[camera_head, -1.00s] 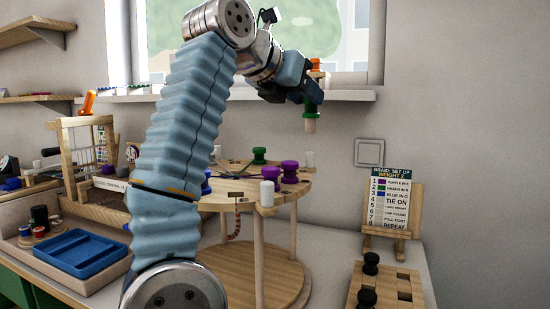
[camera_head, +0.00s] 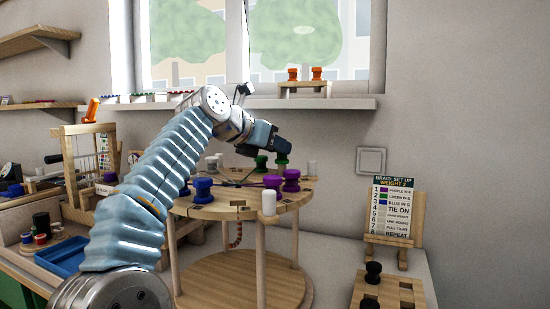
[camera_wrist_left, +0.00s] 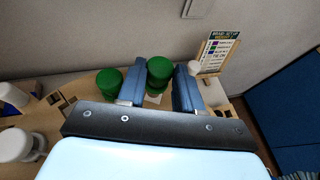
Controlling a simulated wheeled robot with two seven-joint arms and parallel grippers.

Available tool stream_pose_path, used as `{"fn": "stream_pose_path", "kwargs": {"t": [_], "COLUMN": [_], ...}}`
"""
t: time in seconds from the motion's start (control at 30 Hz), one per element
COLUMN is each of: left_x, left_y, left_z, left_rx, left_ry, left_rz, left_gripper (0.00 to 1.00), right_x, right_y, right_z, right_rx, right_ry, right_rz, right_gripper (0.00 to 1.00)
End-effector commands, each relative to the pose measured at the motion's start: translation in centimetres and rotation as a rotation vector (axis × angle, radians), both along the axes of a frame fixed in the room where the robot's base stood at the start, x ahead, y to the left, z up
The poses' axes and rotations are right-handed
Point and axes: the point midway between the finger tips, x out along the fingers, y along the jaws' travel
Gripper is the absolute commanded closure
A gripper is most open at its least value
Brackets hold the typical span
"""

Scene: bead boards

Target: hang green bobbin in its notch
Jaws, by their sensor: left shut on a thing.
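My left gripper (camera_head: 281,150) is at the back right of the round wooden braiding stand (camera_head: 240,208). It is shut on a green bobbin (camera_head: 282,161), which hangs upright below the fingers at the rim of the disc. In the left wrist view the held green bobbin (camera_wrist_left: 159,70) sits between the two blue fingers (camera_wrist_left: 160,85). A second green bobbin (camera_head: 261,163) is just left of it, also seen in the left wrist view (camera_wrist_left: 109,81). The notch under the held bobbin is hidden, and I cannot tell whether the bobbin is seated. My right gripper is not in view.
Two purple bobbins (camera_head: 291,181), a blue bobbin (camera_head: 203,190) and white bobbins (camera_head: 268,203) stand around the disc. A white one (camera_head: 311,168) is close right of the held bobbin. A sign (camera_head: 392,207) stands at right. The windowsill (camera_head: 330,103) is behind.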

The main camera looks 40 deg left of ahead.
Motion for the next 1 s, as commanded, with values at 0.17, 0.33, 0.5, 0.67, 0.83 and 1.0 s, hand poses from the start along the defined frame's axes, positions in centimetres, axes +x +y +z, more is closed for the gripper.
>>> {"fn": "stream_pose_path", "kwargs": {"t": [0.17, 0.33, 0.5, 0.67, 0.83, 1.0], "left_x": [-0.1, -0.1, -0.1, 0.0, 0.0, 0.0], "left_y": [-0.1, -0.1, -0.1, -0.1, -0.1, -0.1], "left_z": [-2.2, -2.8, -2.7, -2.9, -2.9, -2.9], "left_rx": [-0.001, -0.001, 0.000, 0.000, 0.000, 0.000], "left_ry": [0.003, 0.000, 0.000, 0.001, 0.001, 0.001], "left_rz": [-0.001, 0.000, -0.001, -0.001, -0.001, -0.001], "left_gripper": [0.96, 0.96, 0.96, 0.55, 0.40, 0.40], "right_x": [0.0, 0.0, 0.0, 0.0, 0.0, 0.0], "right_y": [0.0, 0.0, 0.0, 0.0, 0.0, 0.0], "right_z": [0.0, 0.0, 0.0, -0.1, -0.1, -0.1], "right_rx": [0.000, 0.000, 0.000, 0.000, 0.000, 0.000], "right_ry": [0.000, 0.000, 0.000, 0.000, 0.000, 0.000], "right_rz": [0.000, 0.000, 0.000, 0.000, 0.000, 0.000], "right_gripper": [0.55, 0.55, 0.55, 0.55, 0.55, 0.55]}}
